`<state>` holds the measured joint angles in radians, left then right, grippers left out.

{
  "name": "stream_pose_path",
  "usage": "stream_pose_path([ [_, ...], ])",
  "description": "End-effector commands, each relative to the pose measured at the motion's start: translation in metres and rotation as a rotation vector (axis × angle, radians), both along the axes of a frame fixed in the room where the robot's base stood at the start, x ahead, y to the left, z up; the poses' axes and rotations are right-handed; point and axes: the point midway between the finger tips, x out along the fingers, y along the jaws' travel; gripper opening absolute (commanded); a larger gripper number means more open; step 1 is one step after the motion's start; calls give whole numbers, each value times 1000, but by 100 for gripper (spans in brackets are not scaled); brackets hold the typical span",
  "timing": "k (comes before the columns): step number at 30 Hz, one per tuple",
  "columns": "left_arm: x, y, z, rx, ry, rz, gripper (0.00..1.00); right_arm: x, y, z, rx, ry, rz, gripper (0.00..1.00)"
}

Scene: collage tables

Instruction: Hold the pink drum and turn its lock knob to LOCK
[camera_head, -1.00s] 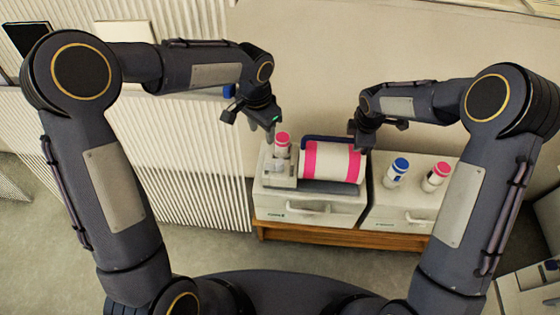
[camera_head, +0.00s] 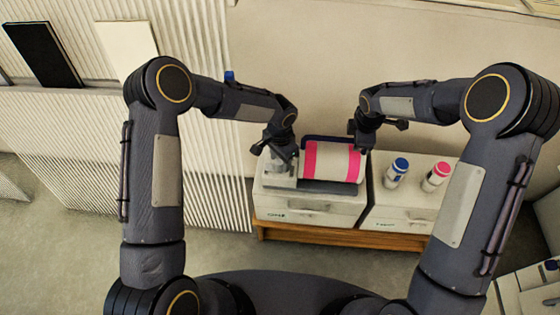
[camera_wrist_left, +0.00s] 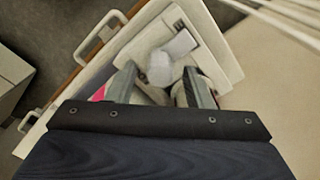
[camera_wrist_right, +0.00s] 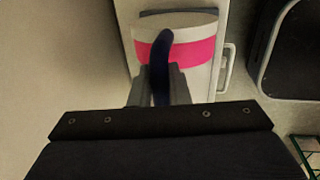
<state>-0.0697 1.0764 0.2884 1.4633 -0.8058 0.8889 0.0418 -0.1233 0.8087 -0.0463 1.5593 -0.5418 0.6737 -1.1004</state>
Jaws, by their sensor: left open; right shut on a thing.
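The pink drum (camera_head: 326,161) is white with pink bands and lies in a grey cradle on the left white cabinet. A dark blue bar (camera_head: 322,138) runs along its far side. My right gripper (camera_head: 362,148) is shut on this bar (camera_wrist_right: 160,62) at the drum's right end. My left gripper (camera_head: 283,162) is open and points down over the housing left of the drum. In the left wrist view a pale round piece (camera_wrist_left: 160,68), perhaps the lock knob, shows between its fingers, with a grey block (camera_wrist_left: 182,43) beside it. I cannot read any lock marking.
A blue-capped bottle (camera_head: 397,172) and a pink-capped bottle (camera_head: 436,177) stand on the right cabinet (camera_head: 405,209). Both cabinets rest on a wooden base (camera_head: 330,233). A ribbed white panel (camera_head: 200,170) stands to the left.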

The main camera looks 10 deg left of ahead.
Motion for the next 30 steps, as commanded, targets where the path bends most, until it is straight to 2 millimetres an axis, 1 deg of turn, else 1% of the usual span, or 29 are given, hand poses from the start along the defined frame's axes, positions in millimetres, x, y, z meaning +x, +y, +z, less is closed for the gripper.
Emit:
stream_pose_path([
  [1, 0, 0, -6, 0, 0, 0, 47, 0, 1, 1, 1, -2, 0, 0],
  [5, 0, 0, -14, -1, 1, 0, 47, 0, 1, 1, 1, -2, 0, 0],
  [14, 0, 0, -16, -1, -1, 0, 47, 0, 1, 1, 1, -2, 0, 0],
  [17, 0, 0, -16, -1, -1, 0, 35, 0, 1, 1, 1, -2, 0, 0],
  [24, 0, 0, -16, -1, -1, 0, 4, 0, 1, 1, 1, -2, 0, 0],
  [25, 0, 0, -16, -1, -1, 0, 2, 0, 1, 1, 1, -2, 0, 0],
  [30, 0, 0, -16, 0, -1, -9, 2, 0, 1, 1, 1, -2, 1, 0],
])
